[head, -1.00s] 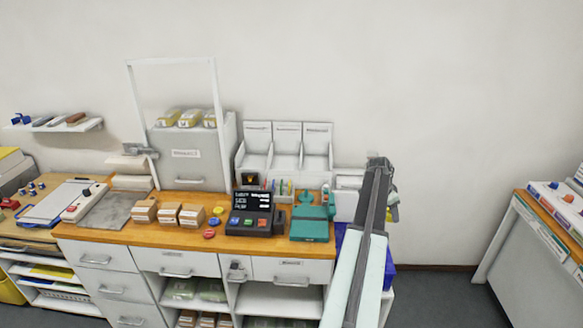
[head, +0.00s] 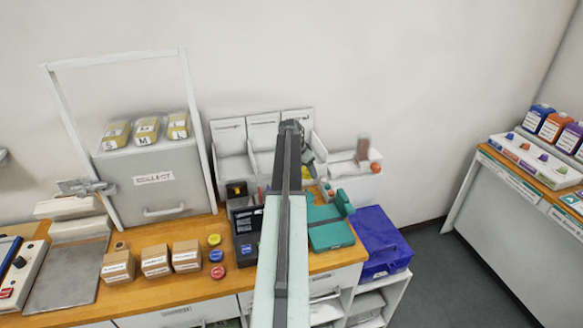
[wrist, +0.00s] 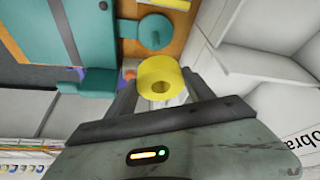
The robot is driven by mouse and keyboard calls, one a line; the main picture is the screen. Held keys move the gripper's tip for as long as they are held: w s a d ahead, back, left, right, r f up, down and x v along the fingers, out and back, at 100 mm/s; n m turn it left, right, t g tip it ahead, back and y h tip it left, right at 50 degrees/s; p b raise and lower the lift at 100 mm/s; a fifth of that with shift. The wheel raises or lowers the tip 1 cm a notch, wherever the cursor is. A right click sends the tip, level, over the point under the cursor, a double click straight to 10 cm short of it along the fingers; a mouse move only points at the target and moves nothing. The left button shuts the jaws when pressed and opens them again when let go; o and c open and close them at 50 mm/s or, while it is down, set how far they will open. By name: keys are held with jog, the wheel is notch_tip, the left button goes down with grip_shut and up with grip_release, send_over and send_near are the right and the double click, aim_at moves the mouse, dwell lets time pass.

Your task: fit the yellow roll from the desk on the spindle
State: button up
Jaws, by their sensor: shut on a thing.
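The yellow roll (wrist: 160,78) is between the two fingers of my gripper (wrist: 161,90), with its hole facing the wrist camera. My gripper is shut on it. Just beyond the roll in the wrist view is a teal round disc (wrist: 155,31) on a short teal bar, which may be the spindle; a gap shows between it and the roll. A larger teal body (wrist: 85,30) lies to its left. In the head view the teal device (head: 330,232) stands on the desk, partly hidden by my arm. I cannot make out the roll clearly there.
White bins (head: 262,133) stand against the wall behind my gripper. A low white box (head: 355,180) is to the right, above a blue crate (head: 378,240).

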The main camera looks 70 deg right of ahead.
jog(key=shift+w+a, duration=0.1)
jog(key=shift+w, duration=0.3)
jog(key=f+b, duration=0.6)
jog(key=shift+s, duration=0.25)
jog(key=shift+r, duration=0.1)
jog(key=shift+w+f, duration=0.1)
jog(key=shift+f, duration=0.1)
dwell(0.4)
jog(key=shift+f+b, duration=2.7)
jog(key=shift+b, duration=0.1)
dwell(0.8)
dwell(0.5)
